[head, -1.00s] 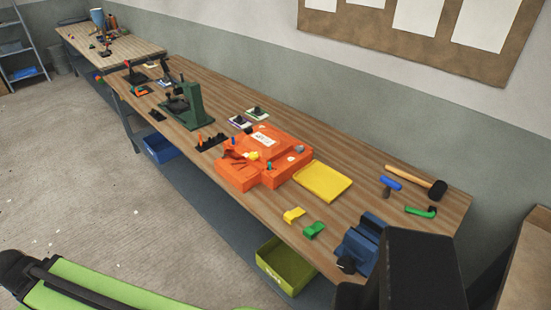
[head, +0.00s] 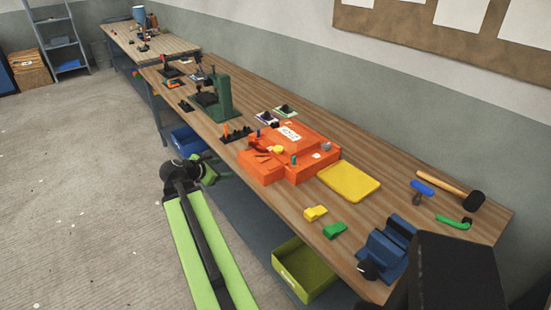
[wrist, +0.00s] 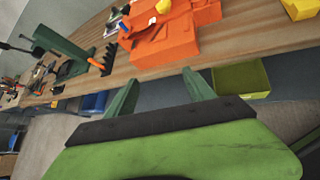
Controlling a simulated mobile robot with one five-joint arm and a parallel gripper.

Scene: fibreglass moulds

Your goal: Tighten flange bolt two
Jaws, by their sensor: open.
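An orange mould (head: 285,160) with a white label, a yellow knob and small coloured pegs on it sits on the long wooden bench. It also shows in the wrist view (wrist: 165,35), upside of the gripper. Which part of it is flange bolt two I cannot tell. My gripper (wrist: 162,90) is open and empty, its two green fingers apart, short of the bench's front edge. In the head view my green arm reaches from the bottom toward the bench, with its dark wrist over the floor. A blue-handled T-shaped tool (head: 422,190) and a green-handled tool (head: 455,222) lie at the bench's right end.
A yellow tray (head: 349,181), yellow block (head: 315,213), green block (head: 334,230) and blue vise (head: 388,250) are right of the mould. A green press (head: 212,100) and black rack (head: 237,134) stand left. A hammer (head: 450,188) lies at the back. Bins are under the bench.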

